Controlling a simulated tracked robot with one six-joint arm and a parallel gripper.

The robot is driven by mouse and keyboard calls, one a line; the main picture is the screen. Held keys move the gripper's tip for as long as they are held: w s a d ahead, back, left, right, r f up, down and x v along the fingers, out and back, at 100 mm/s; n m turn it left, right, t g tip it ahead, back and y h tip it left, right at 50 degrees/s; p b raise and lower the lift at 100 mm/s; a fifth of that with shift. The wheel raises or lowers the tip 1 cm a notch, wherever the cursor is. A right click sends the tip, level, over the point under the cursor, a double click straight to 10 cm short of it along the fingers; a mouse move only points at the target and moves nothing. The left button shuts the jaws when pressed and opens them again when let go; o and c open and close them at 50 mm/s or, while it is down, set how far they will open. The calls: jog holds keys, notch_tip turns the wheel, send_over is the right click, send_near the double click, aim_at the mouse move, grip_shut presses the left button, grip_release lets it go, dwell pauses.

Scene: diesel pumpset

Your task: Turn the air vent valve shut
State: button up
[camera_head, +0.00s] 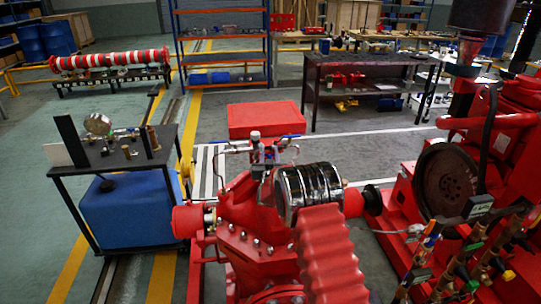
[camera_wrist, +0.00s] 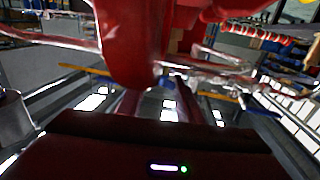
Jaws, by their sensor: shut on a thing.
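In the head view, the small air vent valve (camera_head: 268,154) stands among thin pipes on top of the red pump casing (camera_head: 250,205). I cannot make out its handle position there. In the wrist view, my gripper (camera_wrist: 158,92) reaches forward below a large, blurred red part (camera_wrist: 132,42). I cannot pick out my gripper clearly in the head view.
A chrome banded cylinder (camera_head: 308,193) and a red corrugated piece (camera_head: 328,255) lie right of the valve. The red engine (camera_head: 500,140) stands at the right. A small table (camera_head: 150,165) with a gauge is at the left. A red box (camera_head: 265,119) sits behind the pump; floor around it is clear.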

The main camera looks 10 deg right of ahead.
jog(key=shift+m+h, duration=0.4)
jog(key=shift+h, duration=0.2)
jog(key=shift+a+m+g+h, duration=0.1)
jog(key=shift+m+g+h, duration=0.75)
jog(key=shift+h, duration=0.6)
jog(key=shift+m+g+h, duration=0.55)
jog(key=shift+m+h, duration=0.6)
jog(key=shift+h, duration=0.3)
jog(key=shift+m+g+h, duration=0.7)
jog(key=shift+m+h, duration=0.1)
jog(key=shift+h, duration=0.2)
jog(key=shift+m+g+h, duration=1.1)
jog(key=shift+g+h, duration=0.1)
jog(key=shift+g, duration=0.1)
jog(key=o, duration=1.1)
